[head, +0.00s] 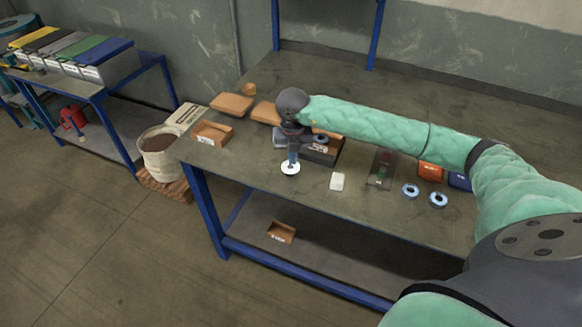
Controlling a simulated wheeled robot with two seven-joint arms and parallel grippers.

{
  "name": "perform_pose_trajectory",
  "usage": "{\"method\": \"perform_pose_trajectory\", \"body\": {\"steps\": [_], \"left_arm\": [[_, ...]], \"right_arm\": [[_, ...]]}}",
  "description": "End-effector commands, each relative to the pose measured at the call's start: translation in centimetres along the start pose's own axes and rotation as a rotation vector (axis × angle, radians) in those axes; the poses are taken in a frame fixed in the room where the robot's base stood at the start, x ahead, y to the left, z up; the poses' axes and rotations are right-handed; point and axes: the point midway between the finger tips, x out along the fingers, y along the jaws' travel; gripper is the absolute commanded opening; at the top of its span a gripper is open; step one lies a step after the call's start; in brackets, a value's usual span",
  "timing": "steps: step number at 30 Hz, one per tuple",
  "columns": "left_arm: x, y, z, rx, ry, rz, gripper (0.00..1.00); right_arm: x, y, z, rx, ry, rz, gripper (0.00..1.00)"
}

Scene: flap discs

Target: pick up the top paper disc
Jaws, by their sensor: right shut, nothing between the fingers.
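A white round disc (290,170) with a dark centre is near the front edge of the workbench, left of the middle. My right gripper (292,160) points down directly over it, with its blue fingers shut and nothing between them. The fingertips are at or just above the disc; I cannot tell whether they touch it. Whether the disc is a single one or the top of a stack is too small to tell. Two blue-and-white rings (410,190) lie further right on the bench. My left gripper is not in view.
A dark box (322,153) stands just right of my right gripper, partly behind my arm. Cardboard boxes (231,104) are at the back left. The bench's front edge is close.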

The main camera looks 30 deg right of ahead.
Motion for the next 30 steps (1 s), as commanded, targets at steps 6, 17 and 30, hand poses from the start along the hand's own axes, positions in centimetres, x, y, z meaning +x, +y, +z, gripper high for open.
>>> {"method": "perform_pose_trajectory", "body": {"steps": [6, 17, 30], "left_arm": [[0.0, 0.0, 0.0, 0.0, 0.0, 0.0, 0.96], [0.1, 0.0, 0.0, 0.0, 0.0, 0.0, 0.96], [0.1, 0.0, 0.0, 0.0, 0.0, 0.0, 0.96]], "right_arm": [[0.1, 0.1, -0.3, -0.001, 0.001, 0.0, 0.0], [0.1, 0.4, -0.7, -0.001, 0.001, 0.0, 0.0], [0.1, 0.7, -1.1, -0.002, 0.001, 0.0, 0.0]]}}
